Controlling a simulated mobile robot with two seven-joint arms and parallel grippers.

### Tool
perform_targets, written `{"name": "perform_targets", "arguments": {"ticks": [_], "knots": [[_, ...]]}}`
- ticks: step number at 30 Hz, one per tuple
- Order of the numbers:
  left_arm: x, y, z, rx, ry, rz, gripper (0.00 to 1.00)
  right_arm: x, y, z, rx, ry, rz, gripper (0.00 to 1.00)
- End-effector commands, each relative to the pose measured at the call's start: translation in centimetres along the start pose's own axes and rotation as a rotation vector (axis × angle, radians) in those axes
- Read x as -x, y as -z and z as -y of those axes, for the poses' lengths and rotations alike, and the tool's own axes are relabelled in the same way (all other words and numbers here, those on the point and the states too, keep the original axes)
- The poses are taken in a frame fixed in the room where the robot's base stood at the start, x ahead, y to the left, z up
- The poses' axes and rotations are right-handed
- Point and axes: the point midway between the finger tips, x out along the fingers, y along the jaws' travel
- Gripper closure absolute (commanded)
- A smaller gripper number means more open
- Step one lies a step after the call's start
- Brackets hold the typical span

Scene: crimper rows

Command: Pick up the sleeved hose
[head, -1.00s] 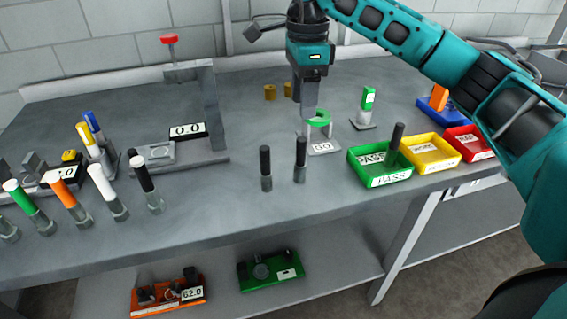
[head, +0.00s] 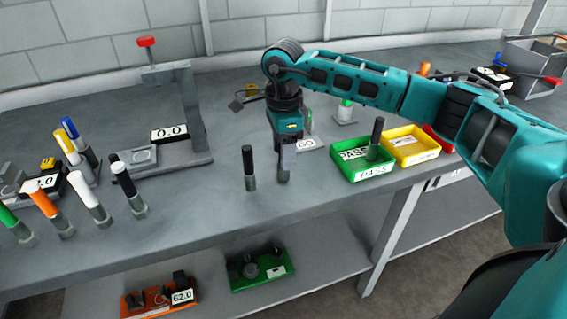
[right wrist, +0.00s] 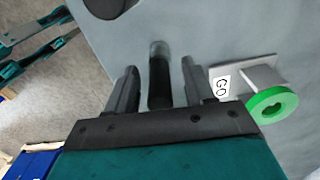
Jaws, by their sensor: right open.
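Two upright hoses with black sleeves and grey metal ends stand near the bench's front edge. The left one (head: 249,167) is in full view in the head view. The right one is mostly hidden there behind my right gripper (head: 284,172), which points down over it. In the right wrist view, a black-sleeved hose (right wrist: 160,80) stands between the two open fingers of my right gripper (right wrist: 158,88), with a gap on both sides. The fingers are not closed on it. My left gripper is not in view.
A green PASS tray (head: 363,172) holding a black hose (head: 375,138) and a yellow tray (head: 414,152) stand to the right. A GO block (right wrist: 222,85) with a green ring (right wrist: 272,104) is beside my gripper. A gauge stand (head: 196,110) and several coloured hoses are left.

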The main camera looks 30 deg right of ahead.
Motion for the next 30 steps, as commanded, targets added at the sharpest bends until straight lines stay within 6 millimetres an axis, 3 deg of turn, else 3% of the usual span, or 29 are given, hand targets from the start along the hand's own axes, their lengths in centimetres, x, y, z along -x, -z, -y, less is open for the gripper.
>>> {"name": "perform_targets", "arguments": {"ticks": [7,23,30], "knots": [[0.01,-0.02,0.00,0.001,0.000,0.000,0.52,-0.16,-0.03,0.02,0.001,0.001,0.001,0.48],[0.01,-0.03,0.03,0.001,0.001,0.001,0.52,-0.12,-0.04,0.02,0.001,0.001,0.001,0.99],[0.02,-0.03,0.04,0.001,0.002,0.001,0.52,-0.04,-0.05,0.05,0.000,0.002,0.002,1.00]]}}
